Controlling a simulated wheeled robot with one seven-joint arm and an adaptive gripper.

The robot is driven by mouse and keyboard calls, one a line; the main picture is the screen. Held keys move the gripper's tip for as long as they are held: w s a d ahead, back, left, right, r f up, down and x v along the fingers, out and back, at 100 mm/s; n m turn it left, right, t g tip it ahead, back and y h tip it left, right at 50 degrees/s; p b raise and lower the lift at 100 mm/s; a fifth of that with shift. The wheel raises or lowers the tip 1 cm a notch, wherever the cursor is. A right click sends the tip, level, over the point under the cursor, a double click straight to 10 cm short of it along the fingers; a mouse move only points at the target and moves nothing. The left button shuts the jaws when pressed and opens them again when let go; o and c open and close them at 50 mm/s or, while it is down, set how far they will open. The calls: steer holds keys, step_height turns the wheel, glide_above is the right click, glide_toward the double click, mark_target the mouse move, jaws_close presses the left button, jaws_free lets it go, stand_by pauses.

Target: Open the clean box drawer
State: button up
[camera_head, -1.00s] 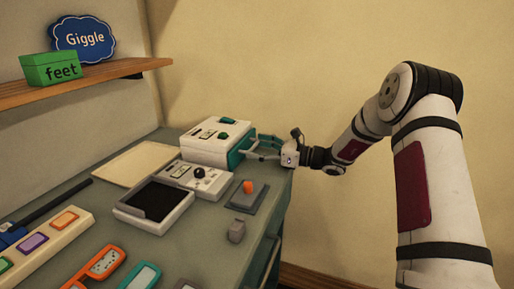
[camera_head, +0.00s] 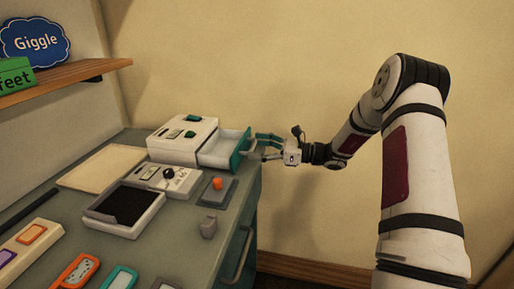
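The clean box (camera_head: 180,138) is a white box with teal parts near the back of the table. Its drawer (camera_head: 222,148) with a teal front is pulled out to the right, and its pale inside shows. My gripper (camera_head: 262,148) is at the right side of the drawer front, beside its handle. Its teal fingers reach left toward the drawer front. The fingertips are small and partly hidden at the handle, so I cannot tell whether they are closed on it.
On the table (camera_head: 178,232) are a dark-topped tray (camera_head: 126,207), a grey panel with a knob (camera_head: 168,180), a base with an orange button (camera_head: 217,190) and a small grey block (camera_head: 208,227). A shelf (camera_head: 60,78) hangs at the left. Open floor lies right of the table.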

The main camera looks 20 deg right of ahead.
steer(key=v, duration=1.2)
steer(key=s+a+r+n+g+h+p, duration=0.25)
steer(key=s+a+r+n+g, duration=0.35)
steer(key=a, duration=0.3)
steer(key=s+a+r+n+g+h+p, duration=0.2)
steer(key=s+a+r+n+g+h, duration=0.15)
steer(key=s+a+r+n, duration=0.45)
steer(key=s+r+n+t+h+p, duration=0.1)
steer(key=s+r+n+h+p, duration=0.2)
steer(key=s, duration=0.9)
steer(key=s+a+r+n+t+h+p, duration=0.1)
steer(key=s+r+n+t+h+p, duration=0.1)
steer(key=s+r+n+h, duration=0.3)
steer(key=s+n+p, duration=0.1)
steer(key=s+n, duration=0.2)
steer(key=s, duration=0.4)
steer(key=shift+s+a+h, duration=0.3)
steer(key=shift+s, duration=0.1)
